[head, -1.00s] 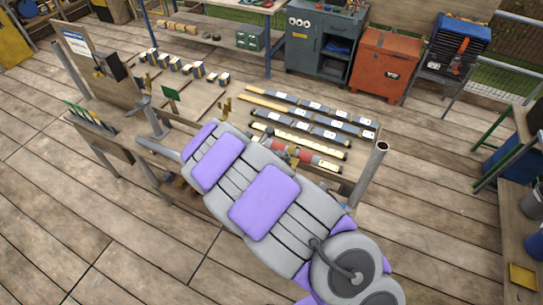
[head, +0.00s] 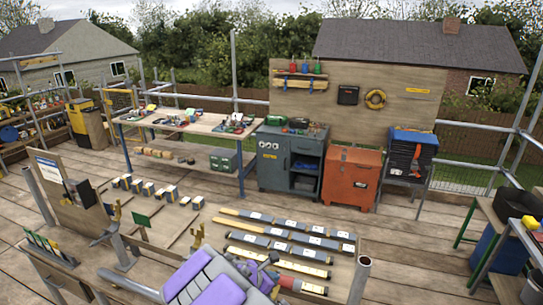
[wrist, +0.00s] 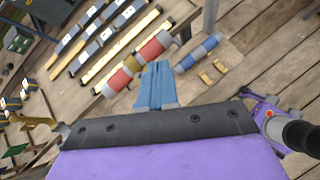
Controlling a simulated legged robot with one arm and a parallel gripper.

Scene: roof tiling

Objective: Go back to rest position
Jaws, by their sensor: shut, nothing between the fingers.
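My gripper (wrist: 156,72) shows in the wrist view as two blue fingers pressed together, shut and empty. It points toward a red, grey and gold banded cylinder (wrist: 139,63); I cannot tell whether it touches it. In the head view my grey and purple arm reaches over the near edge of the workbench, where its links hide part of the bench. The fingertips cannot be made out clearly there. The cylinder's red end (head: 302,286) shows just right of my arm.
The workbench (head: 345,268) holds several long labelled strips (head: 290,228) and a row of small blocks (head: 153,190). A metal post (head: 360,280) stands at its right corner. Behind are a grey cabinet (head: 288,160) and an orange cabinet (head: 350,178). Plank floor (head: 440,250) is clear at right.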

